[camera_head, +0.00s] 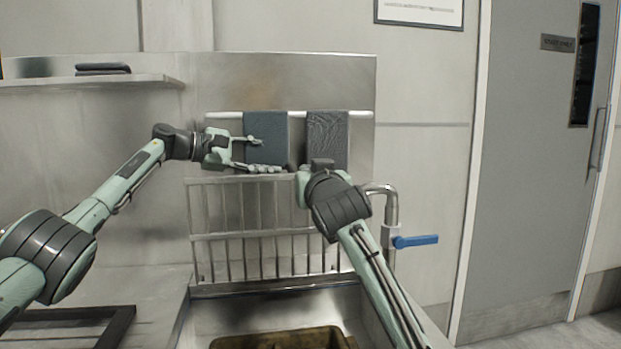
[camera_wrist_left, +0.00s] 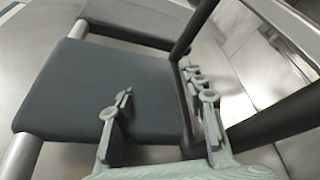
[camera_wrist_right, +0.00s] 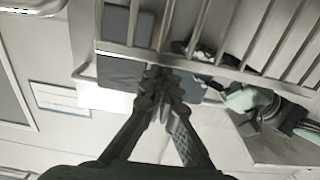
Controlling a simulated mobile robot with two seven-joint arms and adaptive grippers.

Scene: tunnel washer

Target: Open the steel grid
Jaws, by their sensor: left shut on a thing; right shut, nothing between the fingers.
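The steel grid (camera_head: 265,236) stands upright over the back edge of the sink, its bars vertical; part is hidden by my right arm. My left gripper (camera_head: 260,155) is at the grid's top rail, in front of the dark blue towel.
A dark blue towel (camera_head: 266,130) and a darker towel (camera_head: 327,132) hang on a white bar behind the grid. A pipe with a blue lever (camera_head: 415,241) stands to the right. A brownish container (camera_head: 280,340) is in the sink. A shelf (camera_head: 100,82) is at left.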

